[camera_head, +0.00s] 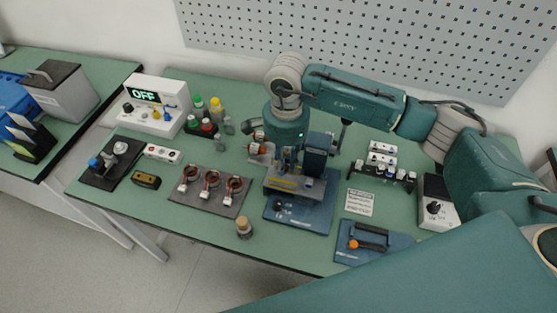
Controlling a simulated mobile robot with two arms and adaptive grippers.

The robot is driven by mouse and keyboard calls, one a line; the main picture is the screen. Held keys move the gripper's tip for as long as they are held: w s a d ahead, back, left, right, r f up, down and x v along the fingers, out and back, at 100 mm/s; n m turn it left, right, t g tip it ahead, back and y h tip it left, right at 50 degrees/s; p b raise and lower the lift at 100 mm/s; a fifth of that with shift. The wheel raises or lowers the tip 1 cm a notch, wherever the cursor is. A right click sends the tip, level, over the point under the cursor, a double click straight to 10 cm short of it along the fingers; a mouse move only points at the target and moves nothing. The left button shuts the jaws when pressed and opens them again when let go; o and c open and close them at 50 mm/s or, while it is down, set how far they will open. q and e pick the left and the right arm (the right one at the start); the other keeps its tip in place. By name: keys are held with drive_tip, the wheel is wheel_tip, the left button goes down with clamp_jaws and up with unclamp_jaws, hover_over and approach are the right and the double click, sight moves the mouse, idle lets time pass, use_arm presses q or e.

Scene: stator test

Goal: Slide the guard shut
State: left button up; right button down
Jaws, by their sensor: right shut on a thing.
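The test fixture has a blue base plate (298,217) at the middle front of the bench, with a grey and dark upper part. A dark teal block (318,158) stands at its back right. My right gripper (284,157) points down over the back left of this fixture. It is shut on a part there that I take to be the guard; the grip and the guard's outline are mostly hidden. A white and copper-coloured piece (260,151) shows just left of the fingers; I cannot tell whether it touches them. My left gripper is not in view.
A dark mat (208,203) with several copper-wound stators lies left of the fixture. A meter reading OFF (153,103) stands back left. A small cork-coloured cylinder (244,226) stands near the front edge.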

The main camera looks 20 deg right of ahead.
drive_tip(key=s+d, duration=0.1)
drive_tip(key=d, duration=0.1)
drive_tip(key=s+d+b, duration=0.1)
drive_tip(key=d, duration=0.1)
drive_tip(key=s+d+b, duration=0.1)
drive_tip(key=s+d, duration=0.1)
drive_tip(key=c, duration=1.6)
unclamp_jaws()
drive_tip(key=shift+o, duration=0.2)
drive_tip(key=shift+s+d+r, duration=0.1)
drive_tip(key=shift+s+d, duration=0.05)
